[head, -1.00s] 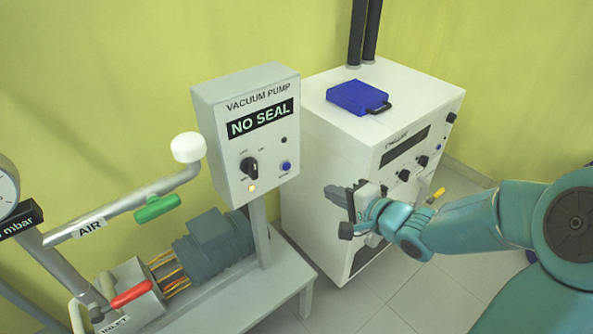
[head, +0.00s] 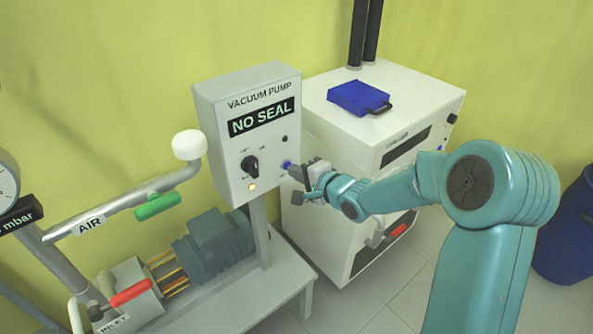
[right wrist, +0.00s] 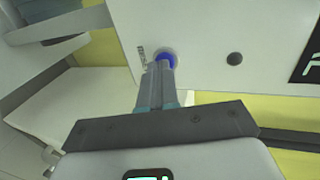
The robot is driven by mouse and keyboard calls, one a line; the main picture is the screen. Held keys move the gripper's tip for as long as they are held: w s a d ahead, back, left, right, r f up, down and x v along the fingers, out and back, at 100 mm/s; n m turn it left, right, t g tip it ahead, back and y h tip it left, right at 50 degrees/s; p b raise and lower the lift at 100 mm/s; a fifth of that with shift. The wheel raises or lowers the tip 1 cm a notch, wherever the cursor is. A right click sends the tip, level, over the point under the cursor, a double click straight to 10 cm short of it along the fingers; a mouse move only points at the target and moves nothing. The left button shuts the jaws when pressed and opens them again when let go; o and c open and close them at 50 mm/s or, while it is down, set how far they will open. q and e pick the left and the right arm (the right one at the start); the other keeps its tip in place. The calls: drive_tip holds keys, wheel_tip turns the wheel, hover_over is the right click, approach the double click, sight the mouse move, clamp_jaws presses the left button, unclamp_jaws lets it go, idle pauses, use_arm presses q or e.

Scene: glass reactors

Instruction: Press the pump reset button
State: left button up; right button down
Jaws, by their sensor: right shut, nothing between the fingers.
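The vacuum pump box (head: 228,143) is a grey panel on a post, with a "NO SEAL" display (head: 262,117), a black rotary knob (head: 250,166) and a lit amber lamp (head: 252,186). The blue reset button (head: 286,164) is at its lower right. My right gripper (head: 296,171) is shut and empty, its tips at the button. In the right wrist view the closed fingertips (right wrist: 160,66) overlap the blue button (right wrist: 169,57) and partly hide it; I cannot tell whether they touch or press it. My left gripper is not in view.
A white cabinet (head: 350,130) stands right of the pump box, with a blue case (head: 358,98) on top. The pump motor (head: 215,245) sits on a grey bench (head: 270,292) below. An air pipe with a green handle (head: 157,205) is at left. A blue drum (head: 570,235) stands far right.

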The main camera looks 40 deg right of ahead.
drive_tip(key=shift+w, duration=0.25)
